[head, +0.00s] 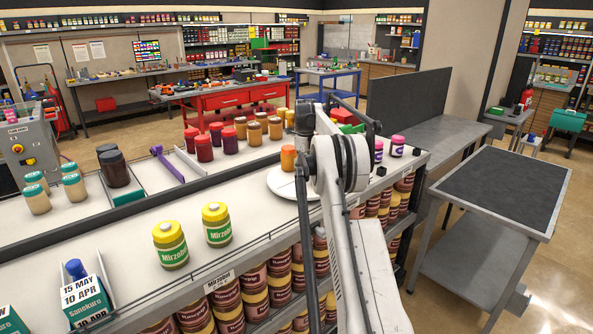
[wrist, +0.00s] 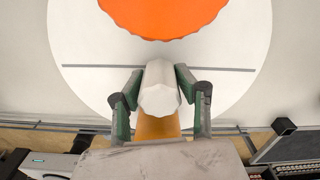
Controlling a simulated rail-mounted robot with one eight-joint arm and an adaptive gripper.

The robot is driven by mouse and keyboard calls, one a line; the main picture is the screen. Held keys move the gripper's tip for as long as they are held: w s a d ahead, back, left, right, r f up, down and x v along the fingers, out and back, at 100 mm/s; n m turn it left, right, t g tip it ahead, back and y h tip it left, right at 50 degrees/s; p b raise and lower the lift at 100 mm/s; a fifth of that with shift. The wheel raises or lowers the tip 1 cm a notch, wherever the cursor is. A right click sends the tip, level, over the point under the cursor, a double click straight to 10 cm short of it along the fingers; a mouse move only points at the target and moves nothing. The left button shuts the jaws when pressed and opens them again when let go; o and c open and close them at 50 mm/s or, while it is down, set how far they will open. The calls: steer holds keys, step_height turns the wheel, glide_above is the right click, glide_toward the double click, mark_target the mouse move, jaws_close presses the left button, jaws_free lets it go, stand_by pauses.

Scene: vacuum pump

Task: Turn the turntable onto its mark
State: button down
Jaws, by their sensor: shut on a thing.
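The turntable (head: 283,182) is a white round disc on the white shelf top, partly hidden behind my arm in the head view. In the wrist view the disc (wrist: 85,45) fills the middle, with a thin grey line (wrist: 100,67) across it. An orange jar (head: 289,158) stands on the disc; its orange top (wrist: 162,14) shows at the upper edge of the wrist view. My gripper (wrist: 158,77) is shut on a white faceted knob (wrist: 159,98) near the disc's near edge, one green-padded finger on each side. A yellow-orange patch (wrist: 159,127) shows below the knob. I cannot make out the mark for certain.
Jars with purple labels (head: 397,146) stand right of the turntable. Amber and dark red jars (head: 204,148) stand to its left and behind. Two yellow-lidded jars (head: 217,225) stand at the front left. A grey-topped table (head: 505,190) stands at the right.

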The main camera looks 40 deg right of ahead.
steer(key=c, duration=1.3)
jaws_free()
steer(key=shift+o, duration=0.2)
steer(key=shift+r, duration=3.8)
